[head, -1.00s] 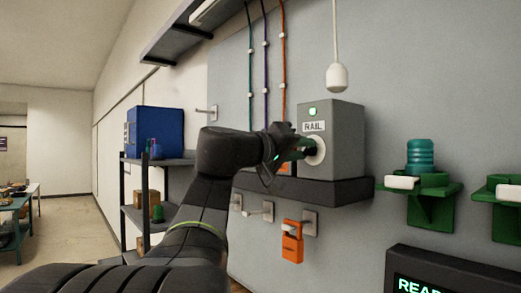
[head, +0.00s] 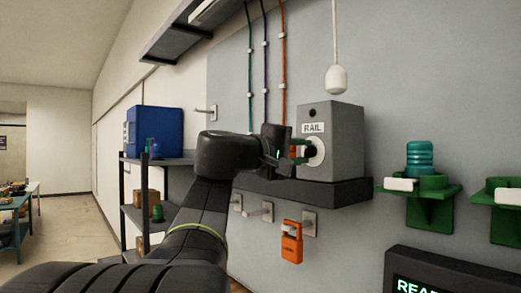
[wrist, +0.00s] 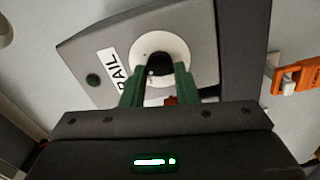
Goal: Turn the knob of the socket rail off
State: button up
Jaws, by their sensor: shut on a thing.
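The socket rail is a grey box (head: 338,150) labelled RAIL, standing on a dark shelf against the grey wall. Its knob is a black grip (head: 311,151) on a round white dial (head: 317,160). The small lamp (head: 313,113) above the label is dark. My gripper (head: 303,152) is at the box's front, shut on the knob. In the wrist view, its two green fingers (wrist: 159,84) reach onto the white dial (wrist: 148,47), with the black knob (wrist: 158,66) between their tips. The fingers hide part of the dial.
An orange padlock (head: 291,243) hangs on a wall fitting below the shelf (head: 340,192). A white pull (head: 336,79) hangs on a cord above the box. A green bracket (head: 430,200) with a teal item stands to the right. Cables run up the wall behind.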

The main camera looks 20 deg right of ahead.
jog(key=n+p, duration=0.2)
jog(key=n, duration=0.4)
jog(key=shift+n, duration=0.3)
jog(key=n+p, duration=0.1)
jog(key=n, duration=0.1)
jog(key=n+p, duration=0.1)
jog(key=n, duration=0.1)
jog(key=shift+f+n, duration=0.2)
jog(key=shift+n, duration=0.1)
jog(key=shift+p, duration=0.3)
jog(key=o, duration=1)
jog(key=b+v, duration=0.3)
jog(key=v, duration=1.1)
jog(key=shift+b, duration=0.35)
jog(key=shift+d, duration=0.2)
jog(key=p+x, duration=0.3)
jog(key=x, duration=1)
jog(key=shift+w+d+p, duration=0.15)
jog(key=shift+d+p, duration=0.1)
jog(key=shift+p, duration=0.1)
